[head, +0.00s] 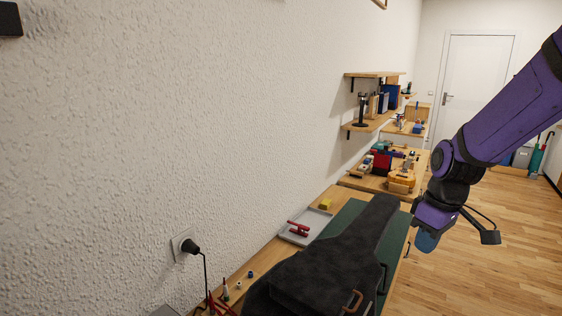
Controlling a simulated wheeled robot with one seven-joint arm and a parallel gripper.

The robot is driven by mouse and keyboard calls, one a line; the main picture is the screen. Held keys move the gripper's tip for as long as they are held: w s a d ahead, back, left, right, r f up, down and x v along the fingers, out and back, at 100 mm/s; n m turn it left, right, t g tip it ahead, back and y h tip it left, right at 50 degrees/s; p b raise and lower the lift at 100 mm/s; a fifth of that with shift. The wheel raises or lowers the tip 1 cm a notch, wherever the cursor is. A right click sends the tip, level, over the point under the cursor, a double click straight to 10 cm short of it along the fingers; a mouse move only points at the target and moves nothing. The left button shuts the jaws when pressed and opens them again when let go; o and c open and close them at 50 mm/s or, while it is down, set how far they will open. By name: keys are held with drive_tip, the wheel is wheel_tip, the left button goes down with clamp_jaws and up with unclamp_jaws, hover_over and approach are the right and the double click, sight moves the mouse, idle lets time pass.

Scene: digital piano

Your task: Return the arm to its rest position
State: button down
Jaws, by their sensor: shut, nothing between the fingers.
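My arm (505,120) is purple with dark joints and comes in from the upper right in the head view. It hangs bent downward over the right edge of the workbench. My gripper (427,241) is at its lower end, pointing down, with a blue tip. It is shut and holds nothing. It is to the right of a dark soft case (325,265) and looks apart from it. The finger details are too small to make out.
The dark case lies on a green mat (345,217) on the bench. A grey tray (316,220) with a red item is beside it. A black plug (190,246) sits in the wall. Shelves (375,74) hang farther back.

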drive_tip(key=s+r+m+t+h, duration=0.1)
drive_tip(key=s+r+m+t, duration=0.4)
drive_tip(key=s+r, duration=1.1)
drive_tip(key=shift+s+d+m, duration=0.2)
drive_tip(key=shift+s+m, duration=0.8)
drive_tip(key=shift+s, duration=0.15)
idle(1.5)
